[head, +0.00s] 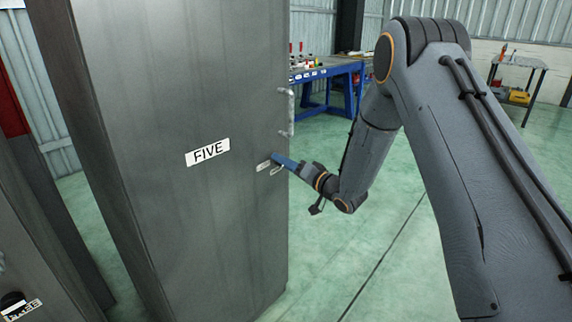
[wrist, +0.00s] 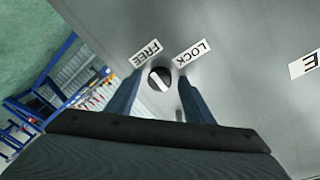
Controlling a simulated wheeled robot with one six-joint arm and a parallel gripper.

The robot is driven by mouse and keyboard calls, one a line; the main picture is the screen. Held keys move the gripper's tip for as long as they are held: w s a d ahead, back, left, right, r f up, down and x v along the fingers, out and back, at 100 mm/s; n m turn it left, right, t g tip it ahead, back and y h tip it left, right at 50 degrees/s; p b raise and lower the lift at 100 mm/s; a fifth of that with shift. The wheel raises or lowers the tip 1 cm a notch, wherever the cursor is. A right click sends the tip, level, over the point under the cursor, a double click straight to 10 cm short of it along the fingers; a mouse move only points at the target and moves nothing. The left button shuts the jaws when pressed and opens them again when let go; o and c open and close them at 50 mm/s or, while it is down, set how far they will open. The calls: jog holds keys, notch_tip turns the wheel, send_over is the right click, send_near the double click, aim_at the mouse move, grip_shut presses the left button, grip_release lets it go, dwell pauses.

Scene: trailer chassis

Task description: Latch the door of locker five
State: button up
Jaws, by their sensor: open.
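The tall grey door of locker five (head: 200,80) carries a white FIVE label (head: 207,152) and fills the middle left of the head view. A round black knob with a white bar (wrist: 159,79) sits on it, between a FREE label (wrist: 146,53) and a LOCK label (wrist: 191,53). The bar slants, its upper end toward FREE. My gripper (wrist: 158,80) is open, one blue finger on each side of the knob; contact cannot be told. In the head view my gripper (head: 279,162) is at the door's right edge and hides the knob.
A pale pull handle (head: 286,112) stands out on the door above my gripper. Another grey locker with a knob (head: 14,303) is at the lower left. A blue workbench (head: 328,72) and a grey cart (head: 517,68) stand behind. The green floor right of the door is clear.

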jog(key=c, duration=1)
jog(key=shift+c, duration=0.2)
jog(key=shift+f+n+g+y+b, duration=0.25)
jog(key=shift+n+b, duration=0.8)
jog(key=shift+n, duration=2.15)
jog(key=shift+r+n+y+b, duration=0.15)
jog(key=shift+n+y+b, duration=0.6)
jog(key=shift+n, duration=2.45)
jog(key=shift+f+n+g+y+b, duration=0.15)
jog(key=shift+n+b, duration=1.15)
jog(key=shift+n, duration=1.9)
jog(key=shift+r, duration=0.1)
